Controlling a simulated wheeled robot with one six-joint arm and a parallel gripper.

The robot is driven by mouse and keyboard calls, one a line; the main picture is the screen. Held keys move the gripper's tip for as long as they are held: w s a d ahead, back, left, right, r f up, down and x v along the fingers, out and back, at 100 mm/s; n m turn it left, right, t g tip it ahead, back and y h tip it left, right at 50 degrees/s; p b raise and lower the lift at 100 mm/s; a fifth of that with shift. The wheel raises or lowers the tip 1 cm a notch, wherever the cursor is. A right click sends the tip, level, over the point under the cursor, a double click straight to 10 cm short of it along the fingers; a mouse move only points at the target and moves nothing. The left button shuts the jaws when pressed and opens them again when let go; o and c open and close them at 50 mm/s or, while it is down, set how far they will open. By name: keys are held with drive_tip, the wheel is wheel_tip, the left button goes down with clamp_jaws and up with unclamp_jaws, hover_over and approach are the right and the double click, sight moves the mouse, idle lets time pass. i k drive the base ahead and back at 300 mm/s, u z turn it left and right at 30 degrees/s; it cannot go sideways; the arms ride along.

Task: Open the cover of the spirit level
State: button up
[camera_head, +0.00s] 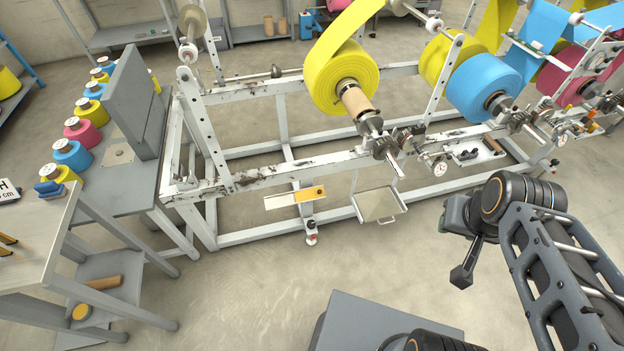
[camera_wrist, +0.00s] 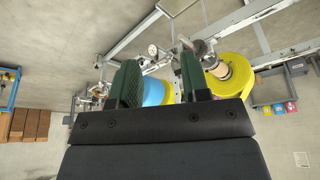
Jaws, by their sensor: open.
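A long pale bar with a yellow-orange part (camera_head: 310,194) sits low on the front of the white machine frame in the head view. It may be the spirit level, but it is too small to tell, and I cannot make out its cover. My gripper (camera_wrist: 159,75) shows in the wrist view with its two dark green fingers apart and nothing held between them. A blue roll is seen beyond the fingers, at a distance. In the head view my arm is at the right, well apart from the bar.
The white frame (camera_head: 270,175) carries a yellow film roll (camera_head: 326,80) and a blue roll (camera_head: 484,80). A pale square tray (camera_head: 380,204) hangs right of the bar. A grey bench (camera_head: 118,180) with several spools stands left.

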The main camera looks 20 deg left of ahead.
sight(309, 194)
drive_tip(key=u, duration=0.75)
drive_tip(key=i, duration=1)
drive_tip(key=u, duration=0.75)
